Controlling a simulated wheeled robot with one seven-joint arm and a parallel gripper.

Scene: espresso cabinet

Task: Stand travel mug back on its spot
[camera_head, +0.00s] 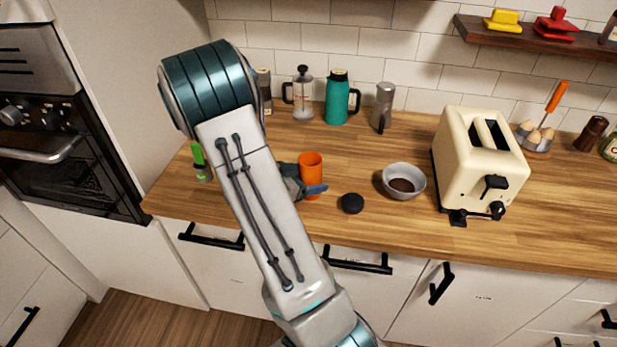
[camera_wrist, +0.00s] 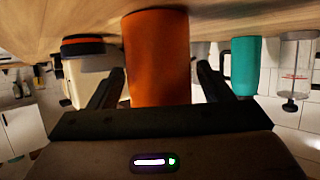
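The orange travel mug (camera_head: 311,162) stands upright on the wooden counter, left of the middle in the head view. My gripper (camera_head: 306,180) is low at the mug, with one finger showing in front of it. In the wrist view, which is upside down, the mug (camera_wrist: 156,55) rises between the two dark fingers of my gripper (camera_wrist: 157,72). Narrow gaps show on both sides, so the gripper looks open around it. A black lid-like disc (camera_head: 352,203) lies on the counter right of the mug; it also shows in the wrist view (camera_wrist: 85,46) with an orange band.
A grey bowl (camera_head: 403,181) with dark contents and a cream toaster (camera_head: 478,165) stand to the right. A teal jug (camera_head: 337,100), a French press (camera_head: 303,97) and a grey pot (camera_head: 382,105) stand along the back wall. A green-topped bottle (camera_head: 198,160) is at the left, partly hidden by my arm.

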